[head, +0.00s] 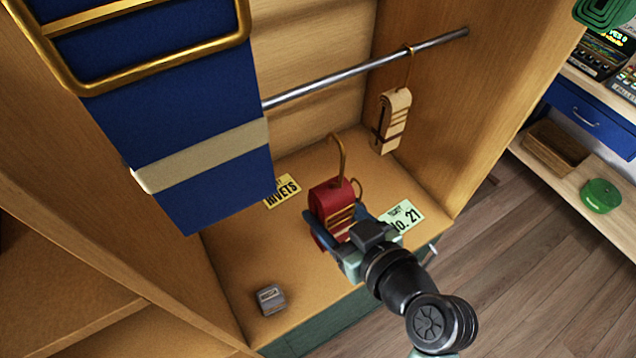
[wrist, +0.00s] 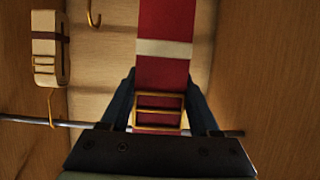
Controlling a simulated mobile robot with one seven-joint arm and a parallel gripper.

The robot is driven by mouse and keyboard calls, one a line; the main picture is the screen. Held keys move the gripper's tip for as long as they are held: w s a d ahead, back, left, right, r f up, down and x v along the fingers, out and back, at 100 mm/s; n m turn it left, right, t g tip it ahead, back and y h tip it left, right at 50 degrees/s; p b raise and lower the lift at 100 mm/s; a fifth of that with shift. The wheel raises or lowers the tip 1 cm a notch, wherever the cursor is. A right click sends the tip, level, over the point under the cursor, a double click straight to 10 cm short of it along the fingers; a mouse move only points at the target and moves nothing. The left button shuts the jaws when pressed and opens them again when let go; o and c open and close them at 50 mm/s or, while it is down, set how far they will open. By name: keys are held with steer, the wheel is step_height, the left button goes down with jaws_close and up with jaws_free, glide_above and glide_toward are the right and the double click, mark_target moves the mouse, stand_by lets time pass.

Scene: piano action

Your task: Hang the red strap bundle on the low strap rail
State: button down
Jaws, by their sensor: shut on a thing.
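The red strap bundle (head: 330,198) has a brass hook (head: 340,150) standing up from its top. My gripper (head: 338,225) is shut on the bundle, with a dark finger on either side. In the wrist view the red bundle (wrist: 166,70) runs between the fingers, showing a pale band and a brass buckle. The steel strap rail (head: 335,82) crosses the cabinet behind and above the bundle. The hook looks apart from the rail in the head view. In the wrist view the rail (wrist: 75,124) passes partly hidden behind my gripper.
A tan strap bundle (head: 393,120) hangs by its hook near the rail's right end. A large blue strap (head: 200,130) with a brass buckle hides the rail's left part. Labels (head: 283,191) and a small grey block (head: 270,299) lie on the cabinet floor. Wooden walls enclose the sides.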

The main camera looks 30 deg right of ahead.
steer(key=shift+s+r, duration=0.15)
steer(key=shift+r, duration=0.25)
steer(key=shift+w+p, duration=0.3)
steer(key=shift+w, duration=0.95)
steer(key=r+b+x, duration=0.1)
steer(key=x, duration=1)
steer(key=shift+w+b, duration=0.4)
steer(key=shift+w, duration=0.2)
steer(key=shift+a, duration=0.1)
steer(key=shift+c, duration=0.2)
jaws_free()
steer(key=shift+s, duration=0.15)
